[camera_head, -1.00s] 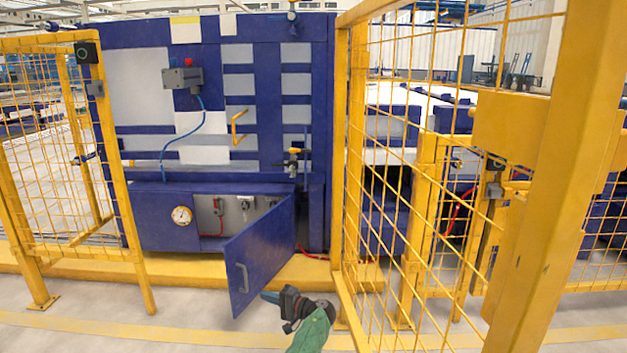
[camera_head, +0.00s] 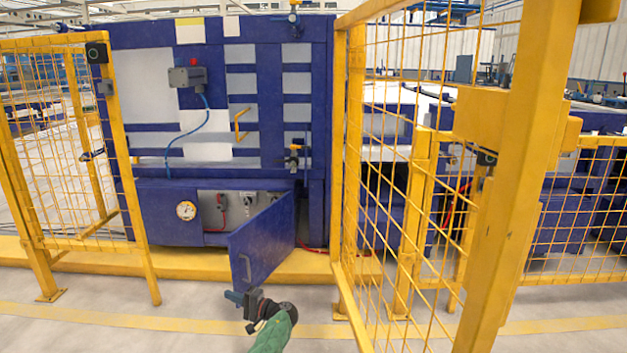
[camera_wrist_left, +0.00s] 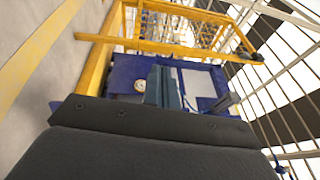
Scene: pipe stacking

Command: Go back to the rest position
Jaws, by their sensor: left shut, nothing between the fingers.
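My left gripper (camera_head: 234,297) is black with dark blue fingers on a green arm that comes in from the bottom. It is shut and empty, low in front of the open blue cabinet door (camera_head: 264,238). In the head view its tips show just below the door's handle; I cannot tell the gap between them. In the left wrist view the shut fingers (camera_wrist_left: 160,86) show in front of the blue machine (camera_wrist_left: 124,78). My right gripper is in neither view.
A yellow mesh fence (camera_head: 352,180) stands close on the right, and another fence panel (camera_head: 70,150) stands on the left. A yellow floor beam (camera_head: 190,265) runs along the machine's base. The grey floor (camera_head: 120,318) in front is clear.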

